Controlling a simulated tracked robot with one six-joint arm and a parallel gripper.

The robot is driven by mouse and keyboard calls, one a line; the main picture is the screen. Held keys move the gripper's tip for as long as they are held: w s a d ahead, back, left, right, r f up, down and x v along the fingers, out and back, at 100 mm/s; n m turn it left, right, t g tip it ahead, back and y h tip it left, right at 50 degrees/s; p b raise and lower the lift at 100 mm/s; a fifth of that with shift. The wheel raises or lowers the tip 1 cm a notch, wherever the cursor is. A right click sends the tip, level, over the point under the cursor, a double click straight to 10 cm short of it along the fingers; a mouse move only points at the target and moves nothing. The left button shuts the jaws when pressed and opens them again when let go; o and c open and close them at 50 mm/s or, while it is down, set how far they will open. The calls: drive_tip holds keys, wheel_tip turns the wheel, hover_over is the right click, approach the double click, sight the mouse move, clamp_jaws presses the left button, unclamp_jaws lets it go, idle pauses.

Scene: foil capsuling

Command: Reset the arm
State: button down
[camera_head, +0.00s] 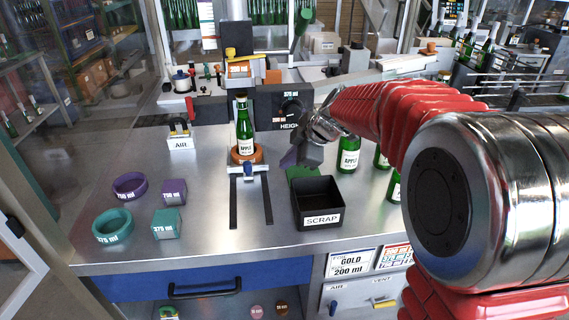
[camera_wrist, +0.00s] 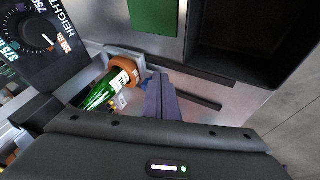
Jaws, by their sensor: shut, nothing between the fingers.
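My gripper (camera_head: 296,157) hangs over the steel worktop, just behind the scrap bin, with its fingers together and nothing between them. In the wrist view its purple-grey fingers (camera_wrist: 163,98) show shut in the middle. My red-sleeved arm reaches in from the right in the head view. A green bottle labelled APPLE (camera_head: 243,130) stands upright in an orange-brown ring holder to the left of my gripper, apart from it. The same bottle (camera_wrist: 103,91) lies left of the fingers in the wrist view.
The black SCRAP bin (camera_head: 318,219) stands in front of my gripper, beside a green block (camera_head: 302,173). Several bottles (camera_head: 348,153) stand to the right. The HEIGHT dial (camera_head: 290,109) is behind. Purple (camera_head: 129,186) and teal (camera_head: 112,226) rings lie at left.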

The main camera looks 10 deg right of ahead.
drive_tip(key=shift+s, duration=0.1)
drive_tip(key=s+d+m+h, duration=0.2)
drive_tip(key=s+m, duration=0.6)
drive_tip(key=s, duration=0.8)
drive_tip(key=s+d+m+h, duration=0.2)
drive_tip(key=s+m, duration=0.6)
drive_tip(key=s, duration=0.8)
drive_tip(key=shift+s+d+r+m+h, duration=0.25)
drive_tip(key=shift+d+r+m+h, duration=0.2)
drive_tip(key=shift+d, duration=0.65)
